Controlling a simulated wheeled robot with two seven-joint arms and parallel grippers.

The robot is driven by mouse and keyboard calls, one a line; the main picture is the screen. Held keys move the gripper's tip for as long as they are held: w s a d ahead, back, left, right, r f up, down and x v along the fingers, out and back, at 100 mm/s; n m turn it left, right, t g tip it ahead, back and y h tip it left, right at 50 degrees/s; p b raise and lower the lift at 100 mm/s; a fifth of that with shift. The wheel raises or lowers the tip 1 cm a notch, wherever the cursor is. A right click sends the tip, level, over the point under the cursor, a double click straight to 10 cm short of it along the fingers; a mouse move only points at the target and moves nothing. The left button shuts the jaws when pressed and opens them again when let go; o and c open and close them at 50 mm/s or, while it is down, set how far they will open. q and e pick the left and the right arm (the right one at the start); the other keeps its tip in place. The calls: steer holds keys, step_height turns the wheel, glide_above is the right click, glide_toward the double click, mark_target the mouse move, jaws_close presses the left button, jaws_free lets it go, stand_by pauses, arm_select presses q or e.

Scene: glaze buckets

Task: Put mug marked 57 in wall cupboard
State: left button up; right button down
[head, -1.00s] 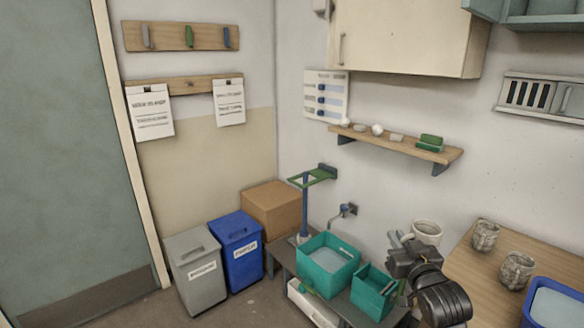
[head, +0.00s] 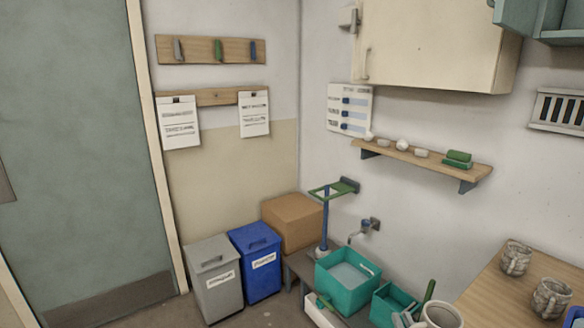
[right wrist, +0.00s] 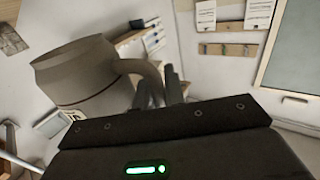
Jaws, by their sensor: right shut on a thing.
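A pale grey mug (head: 441,315) is at the bottom edge of the head view, partly cut off. In the right wrist view the mug (right wrist: 85,72) hangs at the left, with its handle between the dark fingers of my right gripper (right wrist: 160,88). My right gripper (head: 405,319) is shut on that handle; only a little of it shows in the head view. No number is readable on the mug. The cream wall cupboard (head: 435,45) is at the upper right, its door closed, with a handle at its left. My left gripper is not in view.
Two speckled mugs (head: 549,297) stand on the wooden table (head: 490,297) at the right. A wooden shelf (head: 430,160) with small items sits below the cupboard. Teal buckets (head: 345,285), a blue bin (head: 257,262) and a grey bin (head: 215,280) stand low down.

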stand_by(0.5)
steer(key=w+d+r, duration=0.4)
steer(key=w+r, duration=0.2)
steer(key=w, duration=0.1)
steer(key=w+d+f, duration=0.2)
steer(key=w+d, duration=0.2)
steer(key=w, duration=0.3)
steer(key=shift+d+f, duration=0.2)
steer(key=shift+d, duration=0.1)
steer(key=shift+w+d, duration=0.1)
